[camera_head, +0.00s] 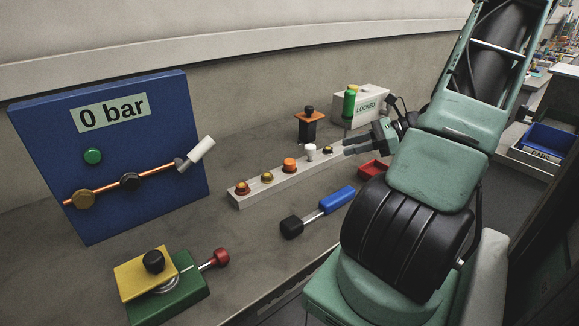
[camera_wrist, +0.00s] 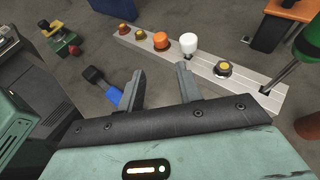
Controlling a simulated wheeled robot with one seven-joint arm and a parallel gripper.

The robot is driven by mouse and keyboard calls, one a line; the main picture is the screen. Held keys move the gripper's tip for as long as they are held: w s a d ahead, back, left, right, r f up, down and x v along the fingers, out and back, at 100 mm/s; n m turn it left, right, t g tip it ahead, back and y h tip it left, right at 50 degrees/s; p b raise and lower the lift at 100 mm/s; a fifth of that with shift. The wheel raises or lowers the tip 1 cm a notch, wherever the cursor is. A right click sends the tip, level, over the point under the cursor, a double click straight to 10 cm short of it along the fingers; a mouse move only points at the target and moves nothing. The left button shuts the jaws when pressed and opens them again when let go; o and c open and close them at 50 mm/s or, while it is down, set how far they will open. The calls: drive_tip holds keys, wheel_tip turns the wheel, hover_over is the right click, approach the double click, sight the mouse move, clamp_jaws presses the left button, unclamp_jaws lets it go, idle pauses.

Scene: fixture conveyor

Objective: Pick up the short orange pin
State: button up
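A pale rail (camera_head: 275,186) holds a row of pins, and also shows in the wrist view (camera_wrist: 250,83). A bright orange pin (camera_head: 290,164) stands mid-row, also in the wrist view (camera_wrist: 161,40). A darker orange pin (camera_head: 242,187) stands at the left end, also in the wrist view (camera_wrist: 125,29). I cannot tell which orange pin is the short one. A gold pin (camera_head: 267,177) is between them. A white pin (camera_head: 310,152) and a yellow-and-black pin (camera_head: 328,150) are to the right. My gripper (camera_head: 350,146) is near the rail's right end, open and empty, its fingers (camera_wrist: 160,80) apart.
A blue-handled tool (camera_head: 337,199) lies in front of the rail. A red tray (camera_head: 374,169) is beside my arm. A blue gauge panel (camera_head: 130,150) stands left.

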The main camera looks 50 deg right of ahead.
approach(297, 170)
drive_tip(key=w+a, duration=0.1)
drive_tip(key=w, duration=0.1)
drive_tip(key=w+a+r, duration=0.1)
drive_tip(key=w, duration=0.1)
drive_tip(key=shift+a+r, duration=0.1)
drive_tip(key=shift+a, duration=0.15)
drive_tip(key=x, duration=0.5)
drive_tip(key=shift+d, duration=0.1)
drive_tip(key=shift+c, duration=0.3)
drive_tip(key=c, duration=0.5)
drive_tip(key=shift+c, duration=0.2)
